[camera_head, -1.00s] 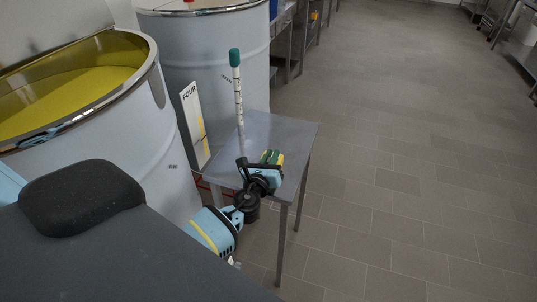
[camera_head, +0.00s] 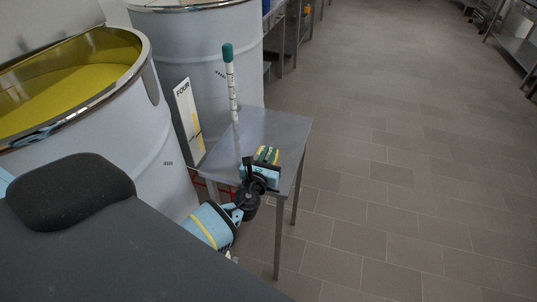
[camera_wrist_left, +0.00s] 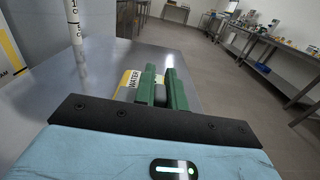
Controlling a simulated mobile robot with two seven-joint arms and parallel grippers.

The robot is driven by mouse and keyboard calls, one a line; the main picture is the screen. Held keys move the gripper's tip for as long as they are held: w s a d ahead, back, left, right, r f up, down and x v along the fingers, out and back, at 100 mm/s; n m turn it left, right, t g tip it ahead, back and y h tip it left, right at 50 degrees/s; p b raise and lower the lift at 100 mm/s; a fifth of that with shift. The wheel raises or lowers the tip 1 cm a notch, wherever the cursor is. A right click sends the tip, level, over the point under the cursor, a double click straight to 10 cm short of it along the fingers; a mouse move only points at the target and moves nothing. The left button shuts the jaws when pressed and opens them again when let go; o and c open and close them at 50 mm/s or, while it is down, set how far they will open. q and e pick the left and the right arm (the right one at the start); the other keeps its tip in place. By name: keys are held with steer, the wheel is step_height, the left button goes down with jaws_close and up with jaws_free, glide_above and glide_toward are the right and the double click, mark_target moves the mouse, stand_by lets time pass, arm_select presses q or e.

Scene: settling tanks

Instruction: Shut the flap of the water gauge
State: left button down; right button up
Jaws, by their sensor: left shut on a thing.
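The water gauge (camera_wrist_left: 128,83) is a yellow thing with a "WATER" label, on the metal table in the left wrist view, just beyond my left gripper (camera_wrist_left: 162,84). The gripper's green fingers are closed on a small dark grey piece between them, which may be the flap or its grip. The fingers and the wrist hide much of the gauge, so I cannot tell how far the flap stands open. In the head view the left gripper (camera_head: 267,156) is low over the table's front part, with yellow of the gauge beside it. My right gripper is out of view.
A tall marked tube (camera_head: 233,90) with a green cap stands upright on the metal table (camera_head: 284,128), left of the gripper. A board reading "FOUR" (camera_head: 186,115) and large pale tanks (camera_head: 105,130) are close on the left. Open tiled floor (camera_head: 400,170) lies right.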

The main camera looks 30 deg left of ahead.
mark_target(265, 161)
arm_select(q)
steer(key=c, duration=1.6)
jaws_free()
steer(key=shift+o, duration=0.8)
steer(key=v, duration=0.6)
steer(key=shift+s, duration=0.2)
steer(key=shift+v, duration=0.75)
